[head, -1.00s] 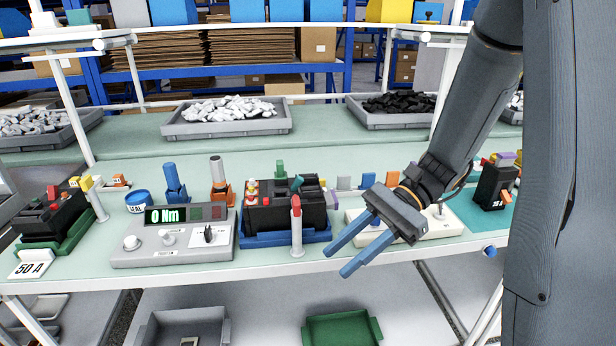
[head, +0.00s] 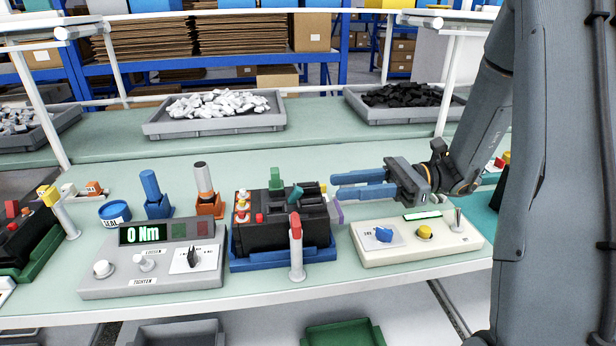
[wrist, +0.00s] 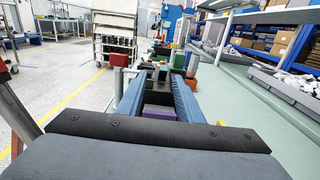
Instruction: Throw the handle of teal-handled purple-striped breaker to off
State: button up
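The breaker (head: 270,233) is a black block in a blue tray (head: 250,262), left of my gripper in the head view. Its teal handle (head: 294,193) sticks up from the top, tilted. A purple piece (head: 337,212) shows at its right end, and a purple patch (wrist: 158,112) shows between my fingers in the wrist view. My gripper (head: 335,187) is level, just right of the breaker, pointing left toward the teal handle. Its two blue fingers are apart with nothing held. In the wrist view the breaker's dark top lies ahead between the fingers (wrist: 157,82). I cannot tell whether the fingers touch anything.
A red-topped white post (head: 296,245) stands before the breaker. A green upright piece (head: 275,179) rises behind the teal handle. A grey torque tester (head: 155,260) stands left, a cream box (head: 415,240) with knobs right. The bench front left of the cream box is narrow.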

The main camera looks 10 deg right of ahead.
aim_at(298, 188)
jog(key=a, duration=0.2)
jog(key=a+p, duration=0.1)
jog(key=a, duration=0.4)
jog(key=shift+w+a+p, duration=0.3)
jog(key=shift+w+a, duration=0.05)
jog(key=shift+w, duration=0.05)
grip_shut()
jog(key=shift+r, duration=0.1)
